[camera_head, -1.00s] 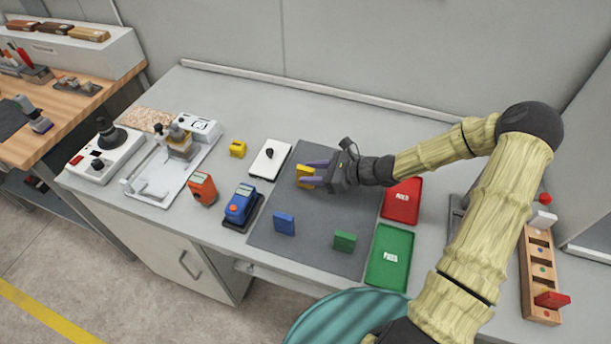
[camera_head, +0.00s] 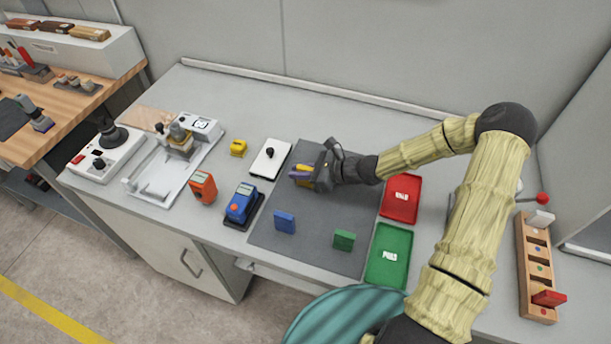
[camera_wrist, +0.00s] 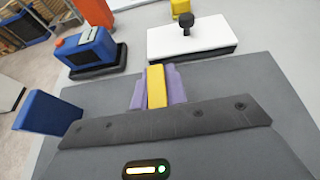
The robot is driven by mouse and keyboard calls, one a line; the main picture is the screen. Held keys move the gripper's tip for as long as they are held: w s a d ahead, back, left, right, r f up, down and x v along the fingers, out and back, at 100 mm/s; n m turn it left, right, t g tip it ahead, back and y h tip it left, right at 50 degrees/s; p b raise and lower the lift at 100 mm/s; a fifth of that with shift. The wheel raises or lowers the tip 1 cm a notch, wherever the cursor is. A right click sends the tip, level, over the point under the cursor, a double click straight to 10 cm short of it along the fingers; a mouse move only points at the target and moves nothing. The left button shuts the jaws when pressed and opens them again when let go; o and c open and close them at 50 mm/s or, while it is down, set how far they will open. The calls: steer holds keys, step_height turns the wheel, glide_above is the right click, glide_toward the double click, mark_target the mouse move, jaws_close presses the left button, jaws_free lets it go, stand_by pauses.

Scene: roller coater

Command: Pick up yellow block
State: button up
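The yellow block (camera_head: 305,168) is at the upper left part of the dark grey mat (camera_head: 318,226), partly hidden by my gripper in the head view. My gripper (camera_head: 301,176) reaches in from the right with its purple fingers at the block. In the wrist view the yellow block (camera_wrist: 156,86) stands between the two purple fingers, which press close on both sides with no visible gap. The gripper looks shut on it. I cannot tell whether the block still touches the mat.
A blue block (camera_head: 284,223) and a green block (camera_head: 344,240) stand on the mat's front part. A red tray (camera_head: 401,212) and a green tray (camera_head: 375,265) lie to the right. A white plate with a black knob (camera_head: 262,168) and a blue device (camera_head: 241,204) lie to the left.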

jaws_close()
steer(key=shift+r, duration=0.15)
step_height(320, 180, up, 10)
steer(key=shift+f+b, duration=0.1)
steer(key=shift+b, duration=0.25)
stand_by(0.5)
